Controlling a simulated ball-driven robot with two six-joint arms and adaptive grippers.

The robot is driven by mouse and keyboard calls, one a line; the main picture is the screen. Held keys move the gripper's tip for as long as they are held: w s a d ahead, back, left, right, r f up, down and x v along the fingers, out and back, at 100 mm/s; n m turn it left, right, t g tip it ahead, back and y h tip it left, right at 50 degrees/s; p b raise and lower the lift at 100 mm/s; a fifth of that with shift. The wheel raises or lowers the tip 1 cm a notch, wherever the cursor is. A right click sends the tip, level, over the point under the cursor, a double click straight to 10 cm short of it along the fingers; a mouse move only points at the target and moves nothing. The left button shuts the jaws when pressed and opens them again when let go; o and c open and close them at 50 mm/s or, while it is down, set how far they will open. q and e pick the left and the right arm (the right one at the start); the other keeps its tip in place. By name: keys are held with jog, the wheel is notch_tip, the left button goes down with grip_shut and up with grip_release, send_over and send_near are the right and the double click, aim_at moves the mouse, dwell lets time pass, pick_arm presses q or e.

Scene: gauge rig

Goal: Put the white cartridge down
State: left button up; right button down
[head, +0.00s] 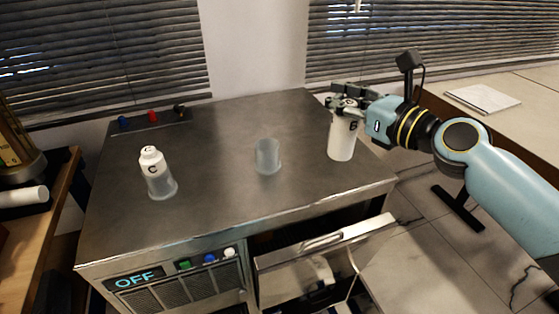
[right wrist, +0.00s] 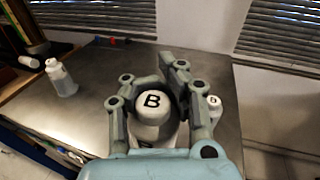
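The white cartridge (head: 342,141) marked B is upright at the right side of the metal worktop. My right gripper (head: 347,102) is shut around its upper part. The right wrist view shows its B-marked top (right wrist: 153,116) between the two fingers. I cannot tell whether its bottom touches the worktop. A second white cartridge (head: 152,160), marked C, sits in a translucent holder at the left. An empty translucent holder (head: 267,156) stands between the two cartridges. My left gripper is not in view.
The metal worktop (head: 215,190) is clear around the empty holder. Small coloured parts (head: 152,116) sit at its back left. Below the front edge, a drawer or door (head: 325,246) stands open. A small white item (right wrist: 214,108) is partly behind a finger in the right wrist view.

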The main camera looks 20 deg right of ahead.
pick_arm(q)
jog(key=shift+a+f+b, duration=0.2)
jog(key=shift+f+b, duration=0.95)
jog(key=shift+b, duration=0.25)
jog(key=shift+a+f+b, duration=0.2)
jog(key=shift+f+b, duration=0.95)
jog(key=shift+b, duration=0.2)
pick_arm(e)
jog(key=w+a+f, duration=0.4)
jog(key=a+f, duration=0.6)
jog(key=shift+w+a+f, duration=0.3)
jog(key=shift+w+a, duration=0.05)
jog(key=shift+w, duration=0.05)
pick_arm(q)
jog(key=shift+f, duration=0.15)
pick_arm(e)
jog(key=c, duration=2.1)
grip_release()
jog(key=shift+f, duration=0.15)
jog(key=o, duration=1)
jog(key=shift+c, duration=0.2)
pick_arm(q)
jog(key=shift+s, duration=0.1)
pick_arm(e)
jog(key=v, duration=1.2)
jog(key=shift+r, duration=0.25)
